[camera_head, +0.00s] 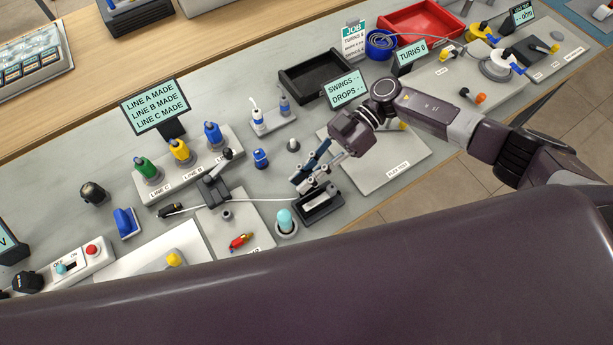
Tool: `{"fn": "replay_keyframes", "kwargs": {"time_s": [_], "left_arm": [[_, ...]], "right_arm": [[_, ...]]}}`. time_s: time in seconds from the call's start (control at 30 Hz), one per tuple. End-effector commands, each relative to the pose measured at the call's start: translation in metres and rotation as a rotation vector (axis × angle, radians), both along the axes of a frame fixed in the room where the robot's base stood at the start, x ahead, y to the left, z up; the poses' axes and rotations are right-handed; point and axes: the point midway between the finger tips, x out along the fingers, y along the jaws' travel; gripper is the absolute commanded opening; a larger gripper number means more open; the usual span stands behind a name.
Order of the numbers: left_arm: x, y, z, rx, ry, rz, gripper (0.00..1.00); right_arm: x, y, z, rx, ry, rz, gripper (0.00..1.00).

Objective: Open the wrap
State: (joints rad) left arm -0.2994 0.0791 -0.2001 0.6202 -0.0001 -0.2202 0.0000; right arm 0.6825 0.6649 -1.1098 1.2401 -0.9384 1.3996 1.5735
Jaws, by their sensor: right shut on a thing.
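My right gripper (314,184) reaches in from the right and is shut at the upper edge of a small black case (322,216). The case has a pale bar in it and stands near the bench's front edge. It seems to be the wrap, but I cannot tell for sure. The fingers hide its upper side and the exact part held. A thin white cable (262,199) runs from a black plug (171,211) on the left to the case. My left gripper is not in view.
A teal-topped post (286,221) stands just left of the case. A black tray (316,75) and red bin (421,22) stand behind.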

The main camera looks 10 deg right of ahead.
Motion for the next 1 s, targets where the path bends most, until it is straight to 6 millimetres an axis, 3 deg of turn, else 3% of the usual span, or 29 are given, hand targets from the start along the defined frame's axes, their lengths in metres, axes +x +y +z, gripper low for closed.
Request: {"fn": "replay_keyframes", "kwargs": {"time_s": [0.73,0.77,0.8,1.0], "left_arm": [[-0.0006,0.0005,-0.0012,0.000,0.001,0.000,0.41],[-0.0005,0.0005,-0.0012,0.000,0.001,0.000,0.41],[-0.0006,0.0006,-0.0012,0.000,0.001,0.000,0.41],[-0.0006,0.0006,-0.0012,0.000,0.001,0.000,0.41]], "right_arm": [[0.0052,0.0013,-0.0019,-0.030,0.082,-0.005,0.00],[0.0052,0.0013,-0.0019,-0.030,0.082,-0.005,0.16],[0.0052,0.0013,-0.0019,-0.030,0.081,-0.005,0.20],[0.0043,0.0012,-0.0022,-0.030,0.083,-0.003,0.23]]}}
